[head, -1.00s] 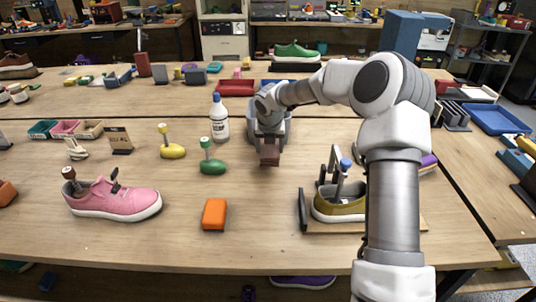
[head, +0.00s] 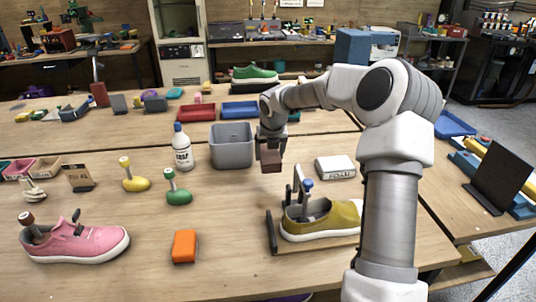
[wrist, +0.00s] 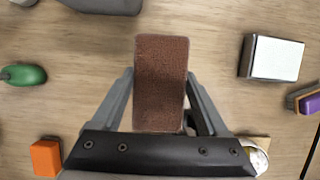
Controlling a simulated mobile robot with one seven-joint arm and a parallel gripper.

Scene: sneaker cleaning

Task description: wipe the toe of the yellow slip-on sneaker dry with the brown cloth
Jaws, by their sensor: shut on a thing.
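The yellow slip-on sneaker (head: 336,222) sits on a wooden stand (head: 300,245) in the head view, its toe pointing right and partly behind my arm. A dark post and a blue-knobbed clamp stand at its heel end. My gripper (head: 270,150) is above the table, behind and left of the sneaker. It is shut on the brown cloth (head: 271,161), a block-like folded piece, which also shows between the fingers in the wrist view (wrist: 160,80). The cloth is apart from the sneaker.
A grey bin (head: 232,150) stands just left of my gripper, with a white bottle (head: 183,150) beside it. A white box (head: 335,168) lies behind the sneaker. An orange block (head: 184,246) and a pink sneaker (head: 76,243) are on the left. The table's front middle is clear.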

